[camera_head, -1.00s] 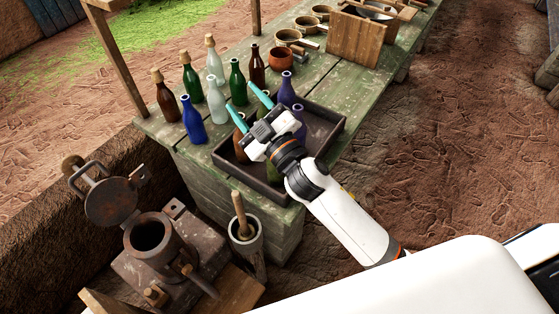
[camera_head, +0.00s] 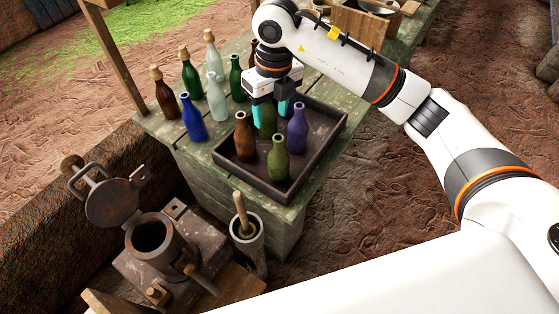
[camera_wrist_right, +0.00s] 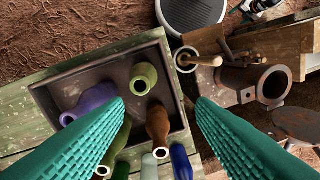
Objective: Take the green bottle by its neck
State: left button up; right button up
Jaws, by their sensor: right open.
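A light green bottle (camera_head: 278,158) stands upright in the front of the dark tray (camera_head: 321,163). An olive-green bottle (camera_head: 267,117) stands behind it in the tray. My right gripper (camera_head: 270,113) is open, pointing down, with teal fingers near the olive bottle's neck; I cannot tell whether they touch it. In the right wrist view, the light green bottle (camera_wrist_right: 144,78) shows beyond the gap between the fingers, and the olive bottle (camera_wrist_right: 117,143) is partly hidden by the left-hand finger. Other green bottles (camera_head: 236,82) (camera_head: 190,76) stand on the table. My left gripper is not in view.
A brown bottle (camera_head: 244,140) and a purple bottle (camera_head: 297,132) stand close by in the tray. Blue (camera_head: 194,121), clear (camera_head: 217,103) and corked brown (camera_head: 166,98) bottles stand on the table (camera_head: 225,199) to the left. A pot holding a pestle (camera_head: 246,230) stands in front.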

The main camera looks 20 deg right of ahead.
aim_at(279, 138)
jog(key=shift+h, duration=0.5)
jog(key=f+p, duration=0.1)
jog(key=f, duration=0.1)
jog(key=d+f, duration=0.1)
jog(key=f, duration=0.1)
jog(key=f+p, duration=0.1)
jog(key=f, duration=0.1)
jog(key=shift+w+d+p, duration=0.2)
jog(key=shift+d+p, duration=0.1)
jog(key=shift+d, duration=0.05)
notch_tip(279, 138, down, 5)
jog(key=p, duration=0.2)
jog(key=shift+d+p, duration=0.1)
jog(key=shift+p, duration=0.3)
jog(key=shift+w+f, duration=0.1)
jog(key=shift+f, duration=0.15)
jog(key=shift+r, duration=0.1)
grip_shut()
